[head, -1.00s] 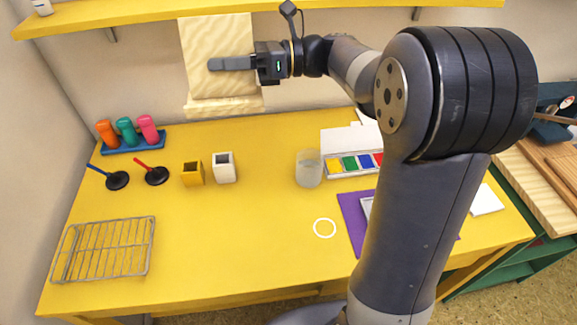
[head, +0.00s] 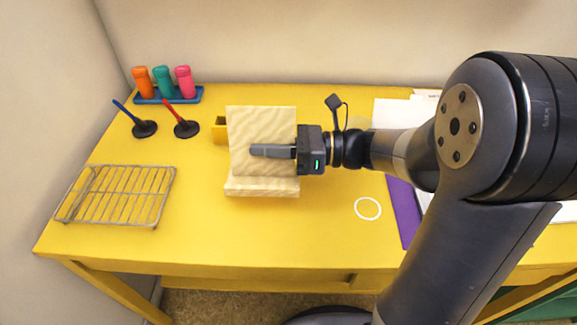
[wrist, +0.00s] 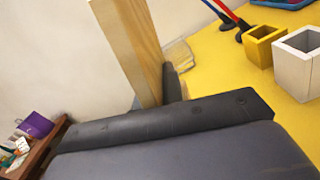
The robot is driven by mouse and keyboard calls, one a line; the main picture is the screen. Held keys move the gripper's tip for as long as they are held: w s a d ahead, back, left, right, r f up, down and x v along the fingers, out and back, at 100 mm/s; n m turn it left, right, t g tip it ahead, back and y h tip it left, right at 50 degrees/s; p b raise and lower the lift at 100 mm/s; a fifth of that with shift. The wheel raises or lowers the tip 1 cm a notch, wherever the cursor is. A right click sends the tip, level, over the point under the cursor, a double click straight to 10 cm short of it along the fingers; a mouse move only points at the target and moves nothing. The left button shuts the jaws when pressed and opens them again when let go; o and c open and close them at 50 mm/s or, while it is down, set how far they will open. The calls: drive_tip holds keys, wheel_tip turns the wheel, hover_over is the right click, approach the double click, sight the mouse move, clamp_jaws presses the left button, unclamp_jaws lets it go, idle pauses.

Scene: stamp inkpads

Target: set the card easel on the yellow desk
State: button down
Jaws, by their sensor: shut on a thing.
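The card easel (head: 262,128), a pale wood-grained board with a ledge at its foot, stands upright in my gripper (head: 258,151) in the head view. My gripper is shut on its board from the right. The easel shows over the left-middle part of the yellow desk (head: 230,235); I cannot tell whether its foot touches the top. In the wrist view the easel (wrist: 130,40) is a tall wooden edge beside the dark finger, and the desk (wrist: 215,70) lies to its right.
A yellow cup (head: 220,130) is partly hidden behind the easel; a white cup (wrist: 298,65) shows beside it in the wrist view. A wire rack (head: 118,195) lies left, two stamps (head: 186,128) behind it. A white ring (head: 367,208) marks the desk at right. The front middle is clear.

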sight(270, 168)
drive_tip(key=shift+f+b, duration=0.9)
drive_tip(key=shift+f, duration=2.15)
drive_tip(key=shift+f, duration=0.15)
drive_tip(key=c, duration=1.5)
unclamp_jaws()
drive_tip(key=shift+d+r, duration=0.15)
drive_tip(key=shift+r, duration=0.05)
drive_tip(key=d+p, duration=0.2)
drive_tip(key=d, duration=0.9)
drive_tip(key=shift+d, duration=0.35)
